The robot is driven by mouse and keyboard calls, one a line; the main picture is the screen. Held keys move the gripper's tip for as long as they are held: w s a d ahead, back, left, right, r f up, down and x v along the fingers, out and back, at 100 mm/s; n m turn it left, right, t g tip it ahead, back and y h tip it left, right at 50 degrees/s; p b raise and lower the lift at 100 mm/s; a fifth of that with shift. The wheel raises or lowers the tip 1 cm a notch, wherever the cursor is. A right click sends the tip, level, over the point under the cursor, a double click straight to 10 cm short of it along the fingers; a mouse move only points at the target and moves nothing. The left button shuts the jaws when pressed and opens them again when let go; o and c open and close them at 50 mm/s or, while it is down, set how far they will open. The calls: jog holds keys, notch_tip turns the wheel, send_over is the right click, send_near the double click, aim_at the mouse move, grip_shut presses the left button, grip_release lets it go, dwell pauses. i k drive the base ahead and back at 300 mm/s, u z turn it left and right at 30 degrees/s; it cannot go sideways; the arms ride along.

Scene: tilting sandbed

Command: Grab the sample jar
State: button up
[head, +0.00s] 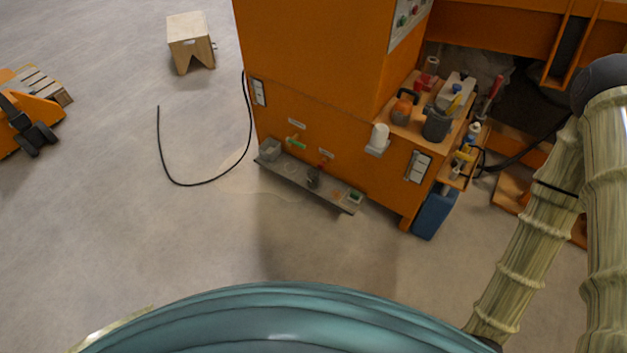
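I cannot tell for sure which thing is the sample jar. A clear grey container (270,149) stands at the left end of a low metal shelf on the front of an orange machine. A small dark container (313,176) stands near the middle of that shelf. A white cylinder (380,134) sits on a small bracket higher on the machine, to the right. All are small in the picture. My arm shows at the right edge, but my gripper is out of view, so its state is hidden.
The low shelf (337,196) juts from the orange machine (312,60). A cluttered side ledge (400,128) holds tools and cans. A blue canister (435,212) stands on the floor below it. A black cable (205,184) loops across the floor. Open floor lies in front and left.

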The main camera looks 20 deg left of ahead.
aim_at(312, 172)
jog(key=u, duration=0.5)
jog(key=k, duration=1.25)
jog(key=u, duration=1)
jog(key=i, duration=1.7)
jog(key=z, duration=0.75)
